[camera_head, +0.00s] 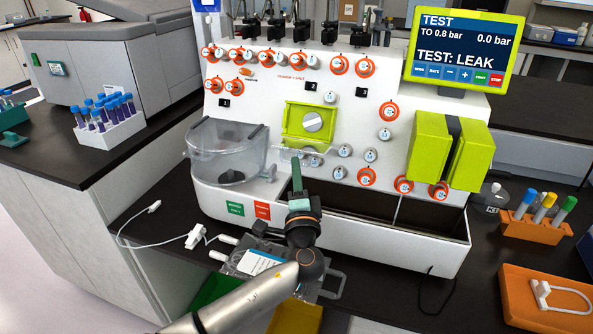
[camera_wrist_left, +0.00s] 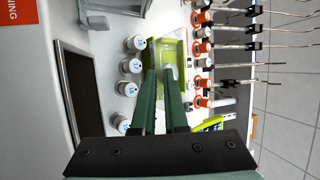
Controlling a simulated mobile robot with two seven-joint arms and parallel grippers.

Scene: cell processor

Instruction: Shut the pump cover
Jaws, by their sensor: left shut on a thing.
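The pump is a lime-green housing (camera_head: 310,117) with a round grey knob, on the front of the white cell processor. Its clear cover (camera_head: 318,149) hangs out below the housing, tilted open. My left gripper (camera_head: 296,163) has its green fingers at this cover and is shut on its edge; the exact contact is hard to see through the clear plastic. In the left wrist view the two fingers (camera_wrist_left: 161,75) reach to the green housing (camera_wrist_left: 176,50). My right gripper is not in view.
White and orange-ringed knobs (camera_head: 340,172) surround the pump. A clear bowl (camera_head: 228,155) stands at left, and a lime-green two-part block (camera_head: 430,150) at right. The screen (camera_head: 464,50) reads "TEST: LEAK". An open dark trough (camera_head: 350,205) lies below.

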